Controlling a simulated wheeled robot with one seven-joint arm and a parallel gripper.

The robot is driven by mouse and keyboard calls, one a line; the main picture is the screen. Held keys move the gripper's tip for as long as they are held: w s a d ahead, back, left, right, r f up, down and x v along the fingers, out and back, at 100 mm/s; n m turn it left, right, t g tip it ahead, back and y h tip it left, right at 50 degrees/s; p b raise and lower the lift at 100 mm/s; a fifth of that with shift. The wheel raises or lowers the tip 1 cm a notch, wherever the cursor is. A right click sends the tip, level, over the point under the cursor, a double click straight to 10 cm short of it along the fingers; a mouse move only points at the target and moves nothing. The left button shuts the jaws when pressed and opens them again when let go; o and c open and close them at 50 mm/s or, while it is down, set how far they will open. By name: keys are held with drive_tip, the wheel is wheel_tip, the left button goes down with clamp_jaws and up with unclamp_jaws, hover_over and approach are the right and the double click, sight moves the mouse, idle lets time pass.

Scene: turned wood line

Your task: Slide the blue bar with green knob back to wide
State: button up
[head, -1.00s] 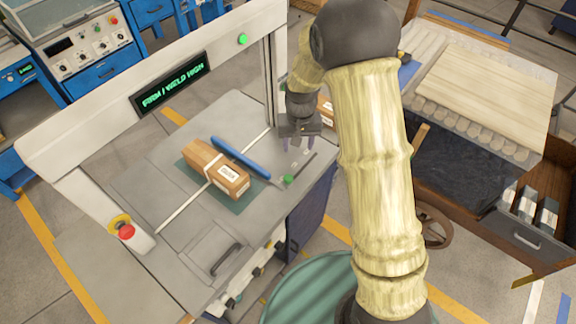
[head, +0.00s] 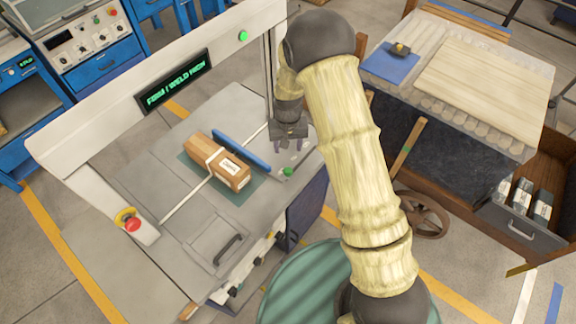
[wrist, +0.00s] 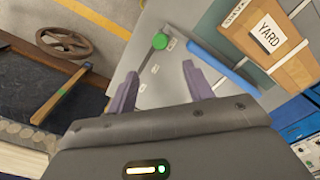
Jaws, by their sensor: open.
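The blue bar (head: 243,151) lies on the grey machine table along the far right side of a wooden block (head: 222,165). It also shows in the wrist view (wrist: 232,69). The green knob (head: 289,171) is near the bar's right end, and shows in the wrist view (wrist: 159,42) at the end of a dark slot. My gripper (head: 291,149) is open and empty above the table, just beyond the knob. In the wrist view its two fingers (wrist: 160,73) are apart, with the knob past their tips and roughly between them.
A white strap or rod (head: 186,199) runs under or around the block. A post of the white frame (head: 272,70) stands close behind my gripper. A red button (head: 131,224) is at the left. Small pale labels (wrist: 142,87) sit beside the slot. A cart with rollers (head: 455,100) stands right.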

sight(288, 170)
wheel_tip(288, 170, down, 13)
drive_tip(key=p, duration=0.3)
drive_tip(key=shift+p, duration=0.4)
drive_tip(key=shift+c, duration=0.2)
clamp_jaws()
